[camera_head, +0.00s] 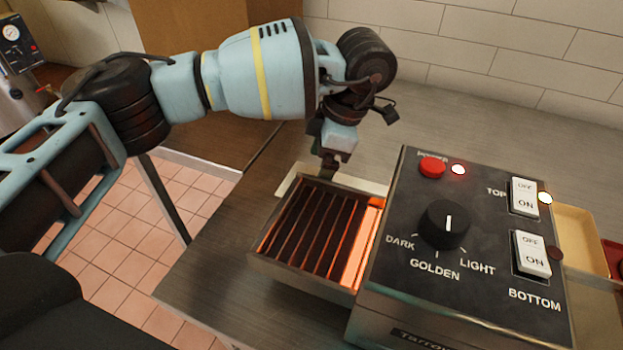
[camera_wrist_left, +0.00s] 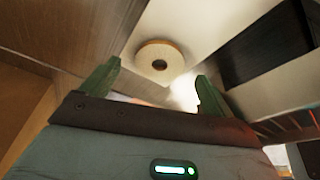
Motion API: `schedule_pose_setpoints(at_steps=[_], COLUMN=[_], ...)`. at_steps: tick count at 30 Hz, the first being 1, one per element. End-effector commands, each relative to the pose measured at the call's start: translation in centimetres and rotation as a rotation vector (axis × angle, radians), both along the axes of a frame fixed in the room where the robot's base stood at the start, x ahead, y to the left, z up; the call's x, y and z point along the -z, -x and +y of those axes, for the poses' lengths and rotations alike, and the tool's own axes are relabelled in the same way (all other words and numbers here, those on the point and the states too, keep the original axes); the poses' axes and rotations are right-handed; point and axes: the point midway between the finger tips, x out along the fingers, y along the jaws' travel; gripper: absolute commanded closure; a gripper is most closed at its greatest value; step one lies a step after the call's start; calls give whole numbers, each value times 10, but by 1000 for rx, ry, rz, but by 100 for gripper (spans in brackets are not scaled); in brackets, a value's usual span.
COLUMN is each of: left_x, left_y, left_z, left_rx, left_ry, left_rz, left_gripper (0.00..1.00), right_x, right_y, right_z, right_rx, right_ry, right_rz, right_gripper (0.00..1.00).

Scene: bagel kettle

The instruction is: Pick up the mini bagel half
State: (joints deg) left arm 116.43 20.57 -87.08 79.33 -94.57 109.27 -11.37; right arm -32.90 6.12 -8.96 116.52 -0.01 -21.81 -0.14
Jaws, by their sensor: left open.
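The mini bagel half (camera_wrist_left: 160,62) is a pale ring with a tan edge and a dark centre hole. It lies on a cream tray or board (camera_wrist_left: 197,25) in the left wrist view. My left gripper (camera_wrist_left: 158,72) is open, with its two green fingers on either side of the bagel half in that view. The fingertips appear short of it, and I cannot tell the gap. In the head view my left gripper (camera_head: 328,165) points down behind the toaster's wire rack, over the cream board (camera_head: 290,184). The bagel half is not visible there. My right gripper is not in view.
The toaster (camera_head: 400,190) with its dial and switches stands right of my left gripper. Its slatted rack (camera_head: 310,230) glows orange just in front. A yellow tray (camera_head: 580,238) sits right of the toaster. The grey counter (camera_head: 470,105) behind is clear up to the tiled wall.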

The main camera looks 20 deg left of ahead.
Motion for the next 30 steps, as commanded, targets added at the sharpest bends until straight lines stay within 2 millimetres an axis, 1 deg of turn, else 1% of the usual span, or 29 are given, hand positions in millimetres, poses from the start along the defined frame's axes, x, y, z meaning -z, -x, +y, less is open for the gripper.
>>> schedule_pose_setpoints(at_steps=[3, 5, 12, 14, 23, 30], left_x=[16, 21, 24, 24, 24, 24], left_y=[2, 3, 3, 3, 3, 3], left_z=[5, 7, 7, 7, 7, 7], left_rx=[-1, 0, 0, 0, 0, 0], left_ry=[-1, -1, -1, -1, -1, -1], left_rz=[0, 0, -1, -1, -1, -1], left_gripper=[13, 13, 13, 19, 58, 60], right_x=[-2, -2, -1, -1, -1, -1], right_y=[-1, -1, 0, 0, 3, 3], right_z=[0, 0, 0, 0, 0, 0], right_rx=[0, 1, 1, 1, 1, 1], right_ry=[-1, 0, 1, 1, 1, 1], right_rz=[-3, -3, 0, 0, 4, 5], right_gripper=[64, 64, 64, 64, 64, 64])
